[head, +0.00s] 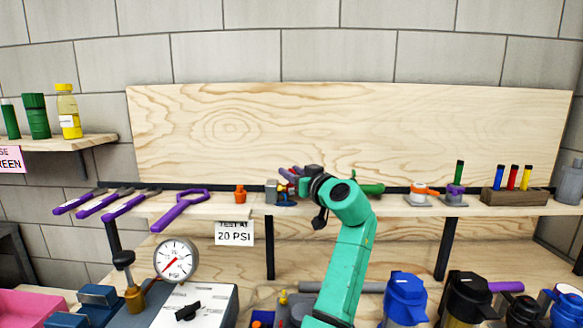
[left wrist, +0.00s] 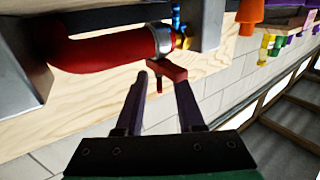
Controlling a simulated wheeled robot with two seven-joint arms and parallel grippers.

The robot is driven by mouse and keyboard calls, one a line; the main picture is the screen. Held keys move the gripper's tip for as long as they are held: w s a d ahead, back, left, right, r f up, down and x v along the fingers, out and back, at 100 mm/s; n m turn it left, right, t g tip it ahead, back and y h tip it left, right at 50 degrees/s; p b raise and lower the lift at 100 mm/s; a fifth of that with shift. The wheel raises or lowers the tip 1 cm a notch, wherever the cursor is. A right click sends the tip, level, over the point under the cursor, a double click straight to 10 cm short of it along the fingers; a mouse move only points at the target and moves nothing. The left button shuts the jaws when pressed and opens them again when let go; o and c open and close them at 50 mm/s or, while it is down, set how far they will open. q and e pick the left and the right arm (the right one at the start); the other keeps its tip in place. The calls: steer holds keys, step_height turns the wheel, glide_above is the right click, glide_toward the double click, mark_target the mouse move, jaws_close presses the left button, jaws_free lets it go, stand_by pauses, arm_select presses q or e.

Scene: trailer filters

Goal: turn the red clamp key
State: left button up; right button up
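The red clamp key (left wrist: 170,70) is a small flat red bar in the left wrist view, beside the silver collar (left wrist: 162,40) at the end of a thick red curved pipe (left wrist: 105,50). My left gripper (left wrist: 162,80) has its two dark fingers apart, with the tips at the key. The key lies across the gap and overlaps the right fingertip; I cannot tell whether they touch. In the head view my left gripper (head: 296,180) is at the shelf, among small grey, blue and red parts, and my wrist hides much of the key's fixture. My right gripper is not in view.
An orange cup (head: 240,193) stands left of the gripper. Clamped orange and purple fittings (head: 421,192) stand to the right. A gauge (head: 176,260) and blue-lidded containers (head: 405,295) stand below.

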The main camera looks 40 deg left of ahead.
arm_select(q)
steer(key=shift+w+a+f, duration=0.1)
steer(key=shift+a, duration=0.1)
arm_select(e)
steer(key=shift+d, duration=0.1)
arm_select(q)
steer(key=c, duration=0.4)
jaws_close()
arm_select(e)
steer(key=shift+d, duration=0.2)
